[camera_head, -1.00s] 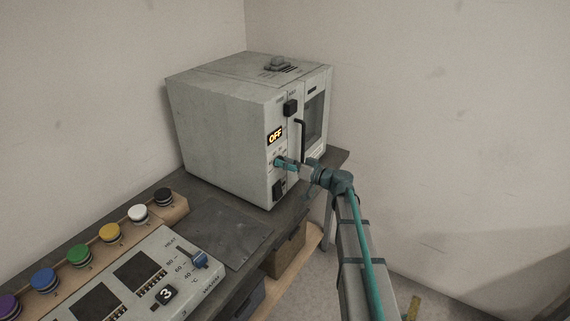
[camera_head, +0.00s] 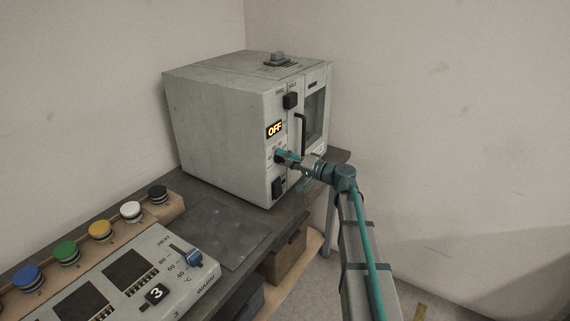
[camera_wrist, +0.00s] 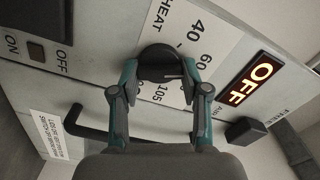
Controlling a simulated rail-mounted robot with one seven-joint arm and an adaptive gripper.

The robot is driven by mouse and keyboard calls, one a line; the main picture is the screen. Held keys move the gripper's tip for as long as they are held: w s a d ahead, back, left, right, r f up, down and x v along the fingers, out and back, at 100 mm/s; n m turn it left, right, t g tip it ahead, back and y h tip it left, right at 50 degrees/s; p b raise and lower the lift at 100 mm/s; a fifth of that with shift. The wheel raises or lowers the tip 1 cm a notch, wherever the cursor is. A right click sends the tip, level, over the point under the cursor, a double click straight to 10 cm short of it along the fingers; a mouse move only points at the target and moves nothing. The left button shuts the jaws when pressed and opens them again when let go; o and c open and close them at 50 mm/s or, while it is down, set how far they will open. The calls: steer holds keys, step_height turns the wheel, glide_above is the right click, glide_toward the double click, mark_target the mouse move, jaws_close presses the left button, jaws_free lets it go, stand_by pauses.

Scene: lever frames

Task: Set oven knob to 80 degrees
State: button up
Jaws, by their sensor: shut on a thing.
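The oven (camera_head: 215,125) is a grey box on the bench, with its door on the right part of the front. Its display (camera_head: 274,129) reads OFF in orange, also in the wrist view (camera_wrist: 249,79). The round black knob (camera_wrist: 158,58) sits beside a HEAT scale (camera_wrist: 190,40) showing 40, 60 and 105; part of the scale is hidden by a finger. My gripper (camera_head: 281,156) is at the oven front below the display. In the wrist view my gripper (camera_wrist: 160,75) is shut on the knob, one finger on each side. The knob's pointer setting is hard to read.
A black door handle (camera_wrist: 92,122) lies near the fingers. An ON/OFF switch (camera_wrist: 37,50) and a black block-shaped control (camera_wrist: 242,131) are on the same panel. A console (camera_head: 135,275) with a blue slider and several coloured buttons stands at the left front.

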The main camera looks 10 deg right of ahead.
steer(key=shift+f+m+p, duration=0.2)
steer(key=shift+m+p, duration=0.1)
steer(key=shift+m, duration=4.3)
steer(key=o, duration=1.1)
steer(key=shift+o, duration=0.2)
steer(key=v, duration=1.2)
